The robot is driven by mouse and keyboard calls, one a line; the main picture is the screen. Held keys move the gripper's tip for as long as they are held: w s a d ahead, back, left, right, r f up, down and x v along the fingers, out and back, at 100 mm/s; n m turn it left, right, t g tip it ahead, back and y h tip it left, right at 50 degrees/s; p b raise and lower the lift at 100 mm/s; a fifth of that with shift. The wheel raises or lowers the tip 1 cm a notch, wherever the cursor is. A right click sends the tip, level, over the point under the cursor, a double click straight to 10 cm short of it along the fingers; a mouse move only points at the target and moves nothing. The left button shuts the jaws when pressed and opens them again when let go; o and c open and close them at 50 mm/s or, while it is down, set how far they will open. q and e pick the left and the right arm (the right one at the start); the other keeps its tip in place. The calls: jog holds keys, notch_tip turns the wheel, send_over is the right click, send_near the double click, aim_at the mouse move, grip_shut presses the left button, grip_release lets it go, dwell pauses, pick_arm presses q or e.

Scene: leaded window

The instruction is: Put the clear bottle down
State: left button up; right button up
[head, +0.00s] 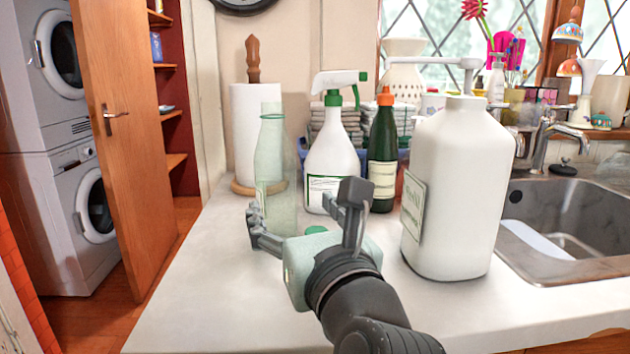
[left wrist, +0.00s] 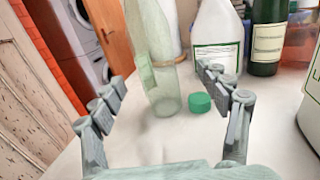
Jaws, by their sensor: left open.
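The clear bottle (head: 276,165), pale green and see-through with a label on its side, stands upright on the white counter (head: 225,290). It also shows in the left wrist view (left wrist: 155,60), just beyond and between my fingertips. My left gripper (head: 302,208) is open, low over the counter, its fingers spread on either side of the bottle's near side. No finger is seen pressing on the bottle. A green cap (left wrist: 199,102) lies on the counter to the right of the bottle's base. My right gripper is not in view.
A large white jug (head: 458,190) stands close to the right. A spray bottle (head: 332,150), a dark green bottle (head: 383,150) and a paper towel roll (head: 245,130) stand behind. The sink (head: 570,225) is at right. The counter's front left is clear.

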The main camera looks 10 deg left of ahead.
aim_at(281, 203)
pick_arm(q)
jog(key=shift+w+a+f, duration=0.1)
jog(key=shift+a+f, duration=0.05)
jog(key=shift+f, duration=0.1)
jog(key=shift+w+a, duration=0.2)
jog(key=shift+w, duration=0.05)
jog(key=x, duration=0.2)
jog(key=shift+w+a, duration=0.15)
jog(key=shift+a, duration=0.25)
jog(key=x, duration=0.3)
jog(key=shift+w+a+f, duration=0.2)
jog(key=shift+w+a, duration=0.1)
jog(key=shift+w, duration=0.1)
jog(key=shift+c, duration=0.6)
jog(key=c, duration=1.2)
jog(key=shift+c, duration=0.2)
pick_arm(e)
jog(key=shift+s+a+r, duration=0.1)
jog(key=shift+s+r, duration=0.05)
